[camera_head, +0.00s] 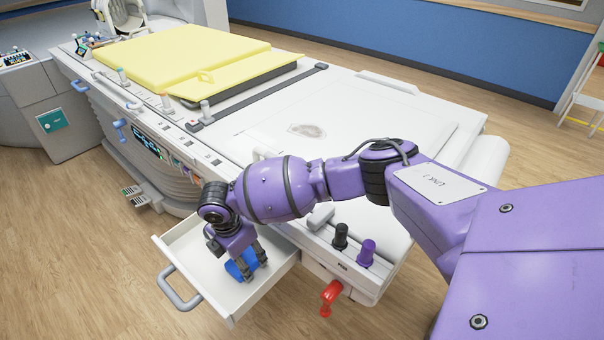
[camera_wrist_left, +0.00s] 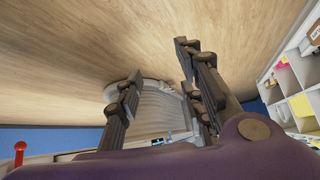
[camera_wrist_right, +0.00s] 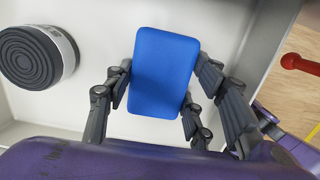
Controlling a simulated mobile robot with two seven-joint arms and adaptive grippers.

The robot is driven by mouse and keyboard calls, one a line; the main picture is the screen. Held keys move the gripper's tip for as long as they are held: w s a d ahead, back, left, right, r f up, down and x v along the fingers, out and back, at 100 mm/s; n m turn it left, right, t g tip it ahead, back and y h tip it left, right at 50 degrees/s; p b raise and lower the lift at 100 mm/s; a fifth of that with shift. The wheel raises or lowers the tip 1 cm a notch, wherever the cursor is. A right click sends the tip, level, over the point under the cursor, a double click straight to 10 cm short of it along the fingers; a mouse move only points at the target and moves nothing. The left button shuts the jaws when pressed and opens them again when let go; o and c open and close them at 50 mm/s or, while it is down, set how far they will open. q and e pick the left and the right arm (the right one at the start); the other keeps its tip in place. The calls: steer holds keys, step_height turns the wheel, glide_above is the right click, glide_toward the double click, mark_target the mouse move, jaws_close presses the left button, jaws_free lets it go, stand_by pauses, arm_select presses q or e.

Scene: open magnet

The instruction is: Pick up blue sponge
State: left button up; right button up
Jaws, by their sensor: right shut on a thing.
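The blue sponge (camera_head: 240,265) is in the open drawer (camera_head: 206,301) at the front of the white table in the head view. My right gripper (camera_head: 247,270) reaches down into the drawer and is shut on the sponge. In the right wrist view the sponge (camera_wrist_right: 164,72) sits between the fingers of the right gripper (camera_wrist_right: 158,98), one side of the fingers on each edge. I cannot tell whether the sponge still touches the drawer floor. My left gripper (camera_wrist_left: 158,75) shows only in its own wrist view, with its fingers apart and nothing between them.
A round black-topped object (camera_wrist_right: 38,56) lies in the drawer beside the sponge. The drawer's grey handle (camera_head: 178,290) sticks out in front. A red handle (camera_head: 330,298) and black and purple knobs (camera_head: 341,236) are to the right. A yellow pad (camera_head: 180,58) covers the table's far end.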

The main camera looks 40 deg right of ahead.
mark_target(245, 258)
steer(key=shift+w+r, duration=0.1)
steer(key=shift+r, duration=0.6)
steer(key=r, duration=0.2)
steer(key=shift+s+a+r+p, duration=0.15)
steer(key=shift+s+r+p, duration=0.05)
steer(key=shift+r+p, duration=0.15)
steer(key=s+a+r+p, duration=0.1)
steer(key=s+a+r, duration=0.2)
steer(key=s+r, duration=0.6)
steer(key=s, duration=0.4)
steer(key=shift+a+p, duration=0.2)
steer(key=shift+p, duration=0.15)
steer(key=shift+s, duration=0.1)
